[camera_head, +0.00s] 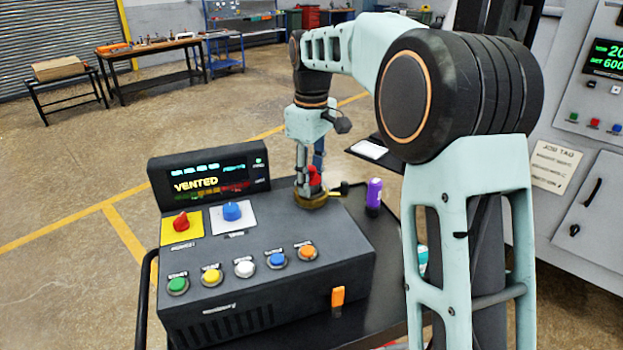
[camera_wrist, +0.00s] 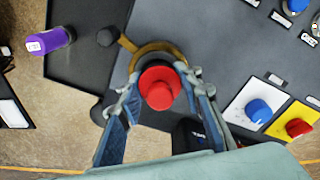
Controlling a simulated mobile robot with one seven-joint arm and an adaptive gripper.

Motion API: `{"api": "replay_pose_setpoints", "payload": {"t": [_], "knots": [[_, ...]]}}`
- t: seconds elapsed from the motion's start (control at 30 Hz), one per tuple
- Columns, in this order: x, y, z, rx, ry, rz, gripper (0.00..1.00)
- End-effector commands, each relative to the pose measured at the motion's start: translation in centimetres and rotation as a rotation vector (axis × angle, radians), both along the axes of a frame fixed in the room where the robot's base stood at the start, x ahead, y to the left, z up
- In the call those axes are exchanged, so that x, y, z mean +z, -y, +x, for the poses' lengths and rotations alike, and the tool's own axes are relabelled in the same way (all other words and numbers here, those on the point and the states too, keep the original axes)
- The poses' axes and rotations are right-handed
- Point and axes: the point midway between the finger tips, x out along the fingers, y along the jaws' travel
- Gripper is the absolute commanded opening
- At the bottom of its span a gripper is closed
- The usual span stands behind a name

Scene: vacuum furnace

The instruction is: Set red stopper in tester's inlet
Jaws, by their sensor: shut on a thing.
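The red stopper (camera_wrist: 160,88) is between the fingers of my gripper (camera_wrist: 163,92), which is shut on it. In the head view the red stopper (camera_head: 314,177) shows at my gripper (camera_head: 307,180), right over the brass inlet ring (camera_head: 312,201) on the tester's top. In the wrist view the stopper covers most of the brass inlet (camera_wrist: 150,52), whose rim shows around its far side. I cannot tell how deep the stopper sits in the inlet. The dark grey tester (camera_head: 290,255) has a display reading VENTED.
A purple bottle (camera_head: 374,194) stands right of the inlet on the black cart (camera_head: 385,245). The tester carries a red knob (camera_head: 181,222), a blue knob (camera_head: 232,211) and several coloured buttons. The furnace cabinet (camera_head: 570,150) stands at right.

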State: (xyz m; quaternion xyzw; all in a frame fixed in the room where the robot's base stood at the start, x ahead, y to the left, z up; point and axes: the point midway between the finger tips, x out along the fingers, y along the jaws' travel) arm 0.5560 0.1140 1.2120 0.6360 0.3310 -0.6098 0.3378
Motion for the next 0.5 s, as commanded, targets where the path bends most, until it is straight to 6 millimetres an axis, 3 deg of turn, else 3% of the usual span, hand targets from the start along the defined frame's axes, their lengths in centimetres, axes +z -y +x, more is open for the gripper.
{"api": "replay_pose_setpoints", "payload": {"t": [0.03, 0.33, 0.37, 0.5], "knots": [[-2.2, 0.41, -0.52, -0.001, -0.038, -0.012, 0.0], [-2.29, 0.51, -0.49, -0.002, -0.037, -0.014, 0.0], [-2.3, 0.52, -0.48, -0.002, -0.037, -0.014, 0.33], [-2.29, 0.55, -0.48, -0.002, -0.037, -0.014, 0.48]]}}
